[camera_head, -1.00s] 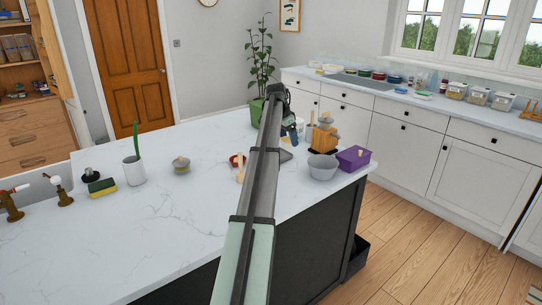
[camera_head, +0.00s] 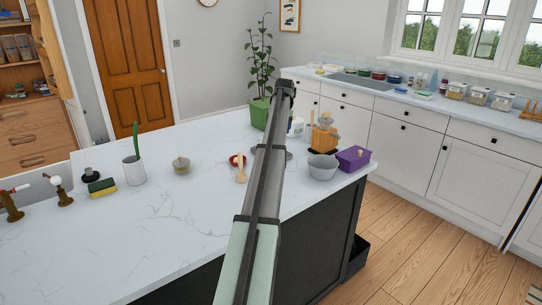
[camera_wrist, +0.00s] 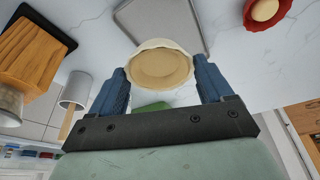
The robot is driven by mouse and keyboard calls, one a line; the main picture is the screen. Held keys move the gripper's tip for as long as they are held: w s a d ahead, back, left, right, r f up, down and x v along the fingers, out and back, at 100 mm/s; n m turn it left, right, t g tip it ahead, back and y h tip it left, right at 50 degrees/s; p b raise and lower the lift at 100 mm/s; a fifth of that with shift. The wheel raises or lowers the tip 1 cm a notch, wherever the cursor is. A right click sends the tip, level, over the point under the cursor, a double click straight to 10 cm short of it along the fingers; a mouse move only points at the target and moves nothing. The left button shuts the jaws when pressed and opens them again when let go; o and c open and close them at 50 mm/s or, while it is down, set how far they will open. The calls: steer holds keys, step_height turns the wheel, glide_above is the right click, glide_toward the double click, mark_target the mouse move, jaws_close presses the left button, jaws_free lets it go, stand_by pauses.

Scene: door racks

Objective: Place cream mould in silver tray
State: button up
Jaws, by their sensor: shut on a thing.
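My gripper (camera_wrist: 161,72) shows in the wrist view with a blue finger on each side of the cream mould (camera_wrist: 160,62). It is shut on the mould, a round, pale dish with a wavy rim and a tan inside. The silver tray (camera_wrist: 193,20), flat with a raised rim, lies on the white counter just behind the mould in that picture. The mould overlaps the tray's edge in the picture; I cannot tell the height between them. In the head view my arm hides the gripper, the mould and most of the tray.
A wooden block (camera_head: 322,138), a grey bowl (camera_head: 322,166) and a purple box (camera_head: 353,158) stand at the counter's right end. A red dish (camera_wrist: 266,14) and a grey mug (camera_wrist: 74,90) flank the tray area.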

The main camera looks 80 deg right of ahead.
steer(key=n, duration=0.3)
steer(key=shift+n+t+y, duration=0.3)
steer(key=shift+n+t, duration=0.1)
steer(key=shift+f, duration=5)
steer(key=shift+f, duration=0.1)
steer(key=o, duration=0.9)
steer(key=v, duration=1.2)
